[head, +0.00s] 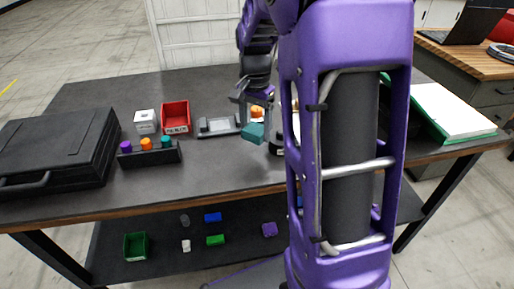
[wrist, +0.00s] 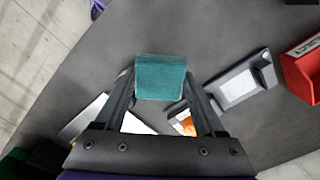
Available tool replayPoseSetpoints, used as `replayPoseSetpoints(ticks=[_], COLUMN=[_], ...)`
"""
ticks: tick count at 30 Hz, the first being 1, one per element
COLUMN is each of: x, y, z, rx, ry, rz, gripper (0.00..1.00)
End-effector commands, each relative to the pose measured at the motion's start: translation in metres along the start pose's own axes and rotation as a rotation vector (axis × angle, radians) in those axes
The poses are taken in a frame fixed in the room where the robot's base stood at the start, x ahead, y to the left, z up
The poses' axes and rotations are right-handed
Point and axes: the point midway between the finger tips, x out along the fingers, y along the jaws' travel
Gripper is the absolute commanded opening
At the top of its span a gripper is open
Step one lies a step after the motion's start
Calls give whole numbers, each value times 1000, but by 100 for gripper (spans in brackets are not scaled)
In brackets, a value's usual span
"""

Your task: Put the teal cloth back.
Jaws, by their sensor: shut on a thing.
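The teal cloth (wrist: 160,77) is a small folded block between the two fingertips of my gripper (wrist: 160,88) in the wrist view. In the head view the cloth (head: 254,132) hangs from my gripper (head: 250,108) above the dark table, right of the grey device. My gripper is shut on it. My own arm and column hide the table behind and right of it.
A grey device (head: 218,126) and a red bin (head: 176,117) stand left of the cloth. A holder with purple, orange and teal pegs (head: 149,153), a white box (head: 146,122) and a black case (head: 58,150) are further left. An orange-topped object (wrist: 184,124) lies under my gripper. The front table middle is clear.

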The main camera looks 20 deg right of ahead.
Motion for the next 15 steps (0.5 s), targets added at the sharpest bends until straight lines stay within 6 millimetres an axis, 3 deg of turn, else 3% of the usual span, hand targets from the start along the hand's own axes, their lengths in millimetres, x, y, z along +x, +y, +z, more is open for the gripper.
replayPoseSetpoints(ticks=[10, 15], x=[49, 58], y=[0, 0], z=[0, 0], rx=[1, 1], ry=[-2, 1], rz=[1, -1], gripper=[19, 19])
